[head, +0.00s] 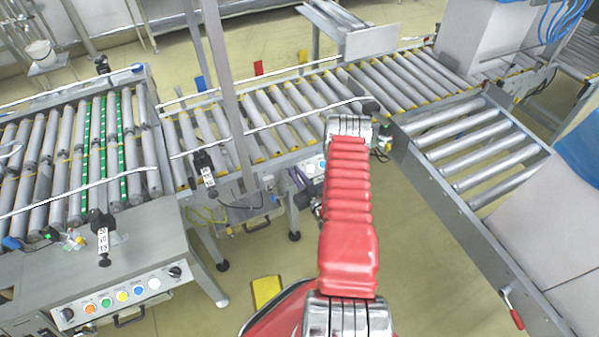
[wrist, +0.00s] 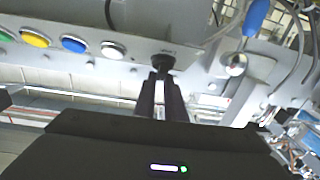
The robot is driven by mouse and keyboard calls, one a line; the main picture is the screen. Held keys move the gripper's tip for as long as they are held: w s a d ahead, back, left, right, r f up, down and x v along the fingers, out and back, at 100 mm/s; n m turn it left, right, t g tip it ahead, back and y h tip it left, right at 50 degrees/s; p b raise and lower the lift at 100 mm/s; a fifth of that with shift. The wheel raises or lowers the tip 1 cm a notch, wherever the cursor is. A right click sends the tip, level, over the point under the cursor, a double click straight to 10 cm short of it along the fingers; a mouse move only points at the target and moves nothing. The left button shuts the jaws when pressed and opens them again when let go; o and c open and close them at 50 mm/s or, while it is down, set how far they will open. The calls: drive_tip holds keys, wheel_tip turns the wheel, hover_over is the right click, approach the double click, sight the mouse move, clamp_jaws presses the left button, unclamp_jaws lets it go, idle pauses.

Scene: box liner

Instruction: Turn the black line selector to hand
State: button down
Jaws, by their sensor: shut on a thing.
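The black line selector (wrist: 162,62) shows in the wrist view at the right end of a grey button panel (wrist: 130,38), to the right of the white button. My gripper (wrist: 161,78) is shut, with its two dark fingertips on the selector knob from below. The fingers cover part of the knob, and I cannot tell which way its pointer faces. In the head view my red arm reaches to the middle conveyor and hides the gripper and the selector.
Green, yellow, blue and white buttons (wrist: 114,50) sit in a row left of the selector. In the head view another button panel (head: 121,298) stands at the lower left. A grey post (head: 229,95) and roller conveyors (head: 300,102) stand around the arm.

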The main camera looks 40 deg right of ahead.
drive_tip(key=n+y, duration=0.2)
drive_tip(key=f+n+y, duration=0.1)
drive_tip(key=n, duration=0.1)
drive_tip(key=shift+s+d, duration=0.25)
drive_tip(key=shift+d, duration=0.05)
drive_tip(key=n+g+y, duration=0.1)
drive_tip(key=n+y, duration=0.1)
drive_tip(key=n, duration=0.1)
drive_tip(key=n+g+y, duration=0.1)
drive_tip(key=n+y, duration=0.2)
drive_tip(key=shift+r, duration=0.1)
drive_tip(key=shift+n, duration=0.3)
drive_tip(key=c, duration=1.9)
unclamp_jaws()
drive_tip(key=shift+r, duration=0.1)
drive_tip(key=shift+c, duration=0.2)
drive_tip(key=shift+o, duration=0.5)
drive_tip(key=shift+a, duration=0.1)
drive_tip(key=shift+s+y, duration=0.1)
drive_tip(key=shift+y, duration=0.3)
